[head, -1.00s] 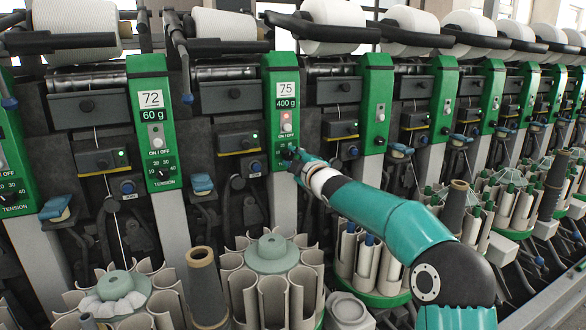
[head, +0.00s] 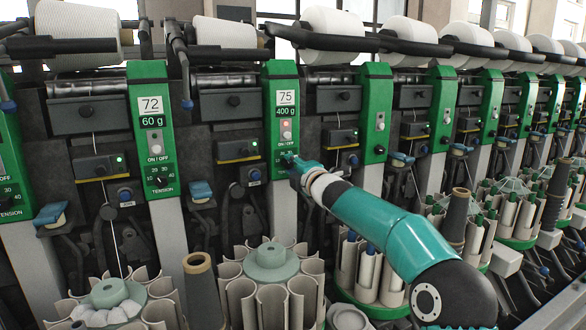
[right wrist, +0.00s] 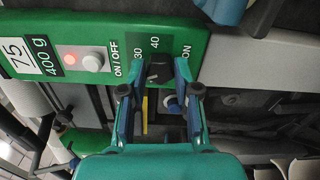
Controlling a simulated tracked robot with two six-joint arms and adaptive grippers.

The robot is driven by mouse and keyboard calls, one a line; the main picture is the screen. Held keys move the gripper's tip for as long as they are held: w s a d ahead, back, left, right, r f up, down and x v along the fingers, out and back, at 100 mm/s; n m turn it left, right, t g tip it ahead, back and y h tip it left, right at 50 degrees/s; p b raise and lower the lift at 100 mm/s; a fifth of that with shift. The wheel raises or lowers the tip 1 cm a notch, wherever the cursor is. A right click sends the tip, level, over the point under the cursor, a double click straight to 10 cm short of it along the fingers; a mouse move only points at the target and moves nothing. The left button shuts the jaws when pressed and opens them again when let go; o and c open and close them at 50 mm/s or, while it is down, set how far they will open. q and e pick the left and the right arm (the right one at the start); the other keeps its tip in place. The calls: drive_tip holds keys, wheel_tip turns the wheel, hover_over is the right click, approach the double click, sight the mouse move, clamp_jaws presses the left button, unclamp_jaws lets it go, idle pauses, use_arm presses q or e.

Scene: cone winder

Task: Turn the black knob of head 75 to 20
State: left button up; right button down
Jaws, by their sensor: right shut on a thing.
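Head 75 has a green panel (head: 287,80) marked 75 and 400 g, also large in the right wrist view (right wrist: 215,25). Its black knob (right wrist: 158,68) sits between the two fingers of my right gripper (right wrist: 157,82), which is shut on it. In the head view my right gripper (head: 292,162) covers the knob at the panel's lower end. The scale marks 30 and 40 show in the right wrist view; the 10 and 20 marks are hidden there. I cannot tell the knob's exact setting. My left gripper is not in view.
The panel's white button (right wrist: 93,62) sits beside a lit red lamp. Head 72 (head: 151,120) stands to the left with its own knob. Round bobbin magazines (head: 270,280) stand below, near my right arm, and a dark yarn cone tube (head: 455,215) to its right.

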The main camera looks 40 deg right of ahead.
drive_tip(key=shift+w+a+f, duration=0.15)
drive_tip(key=shift+a+f, duration=0.05)
drive_tip(key=shift+f, duration=0.2)
drive_tip(key=c, duration=0.9)
unclamp_jaws()
drive_tip(key=shift+r, duration=0.1)
drive_tip(key=shift+o, duration=0.3)
drive_tip(key=shift+r, duration=0.1)
drive_tip(key=shift+s, duration=0.25)
drive_tip(key=v, duration=1.1)
drive_tip(key=shift+s, duration=0.35)
